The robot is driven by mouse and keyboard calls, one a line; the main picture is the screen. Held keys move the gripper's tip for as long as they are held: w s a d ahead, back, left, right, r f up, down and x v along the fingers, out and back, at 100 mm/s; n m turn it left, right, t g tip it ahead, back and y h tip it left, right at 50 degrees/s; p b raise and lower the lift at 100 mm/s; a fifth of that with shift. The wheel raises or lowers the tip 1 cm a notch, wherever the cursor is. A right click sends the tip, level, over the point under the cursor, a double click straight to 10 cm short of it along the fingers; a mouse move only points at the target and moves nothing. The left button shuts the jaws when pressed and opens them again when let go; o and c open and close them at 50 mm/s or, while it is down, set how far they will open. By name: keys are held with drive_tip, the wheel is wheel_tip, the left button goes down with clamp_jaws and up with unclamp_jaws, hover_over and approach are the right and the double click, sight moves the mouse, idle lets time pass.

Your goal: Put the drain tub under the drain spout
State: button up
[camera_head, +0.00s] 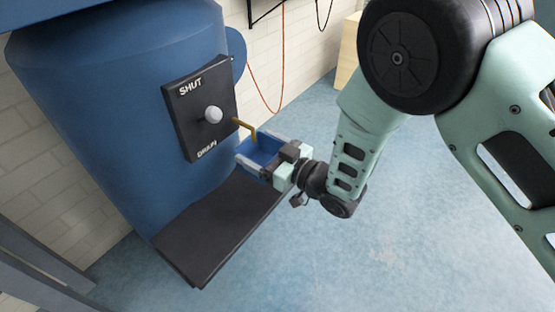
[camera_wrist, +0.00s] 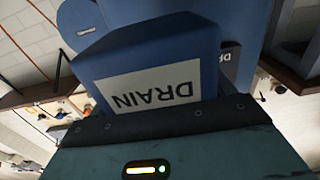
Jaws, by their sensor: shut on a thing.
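The drain tub (camera_head: 262,149) is a small blue open-topped box, held about level in my gripper (camera_head: 270,166). In the wrist view the tub (camera_wrist: 150,45) fills the middle, with a white label reading DRAIN upside down. The drain spout (camera_head: 245,127) is a thin brass pipe that comes out of the tank and bends down. In the head view its lower end appears at the tub's far rim. I cannot tell whether it is directly above the opening. My gripper is shut on the tub, and its fingertips are partly hidden.
The large blue tank (camera_head: 110,110) carries a black panel (camera_head: 192,95) marked SHUT and DRAIN, with a pale round knob (camera_head: 213,115). A dark shelf (camera_head: 215,230) juts out below the spout and tub. The blue floor (camera_head: 390,240) to the right is clear.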

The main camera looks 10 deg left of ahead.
sight(261, 157)
drive_tip(key=shift+w+a+f+b, duration=0.25)
drive_tip(key=shift+a+f+b, duration=0.3)
drive_tip(key=shift+f, duration=0.25)
drive_tip(key=shift+f+b, duration=0.9)
drive_tip(key=shift+f, duration=1.5)
drive_tip(key=shift+w+a+f+b, duration=0.1)
drive_tip(key=shift+a+f+b, duration=0.1)
drive_tip(key=shift+a+b, duration=0.15)
drive_tip(key=shift+r, duration=0.1)
drive_tip(key=shift+f, duration=0.2)
drive_tip(key=o, duration=1.8)
drive_tip(key=shift+f, duration=0.1)
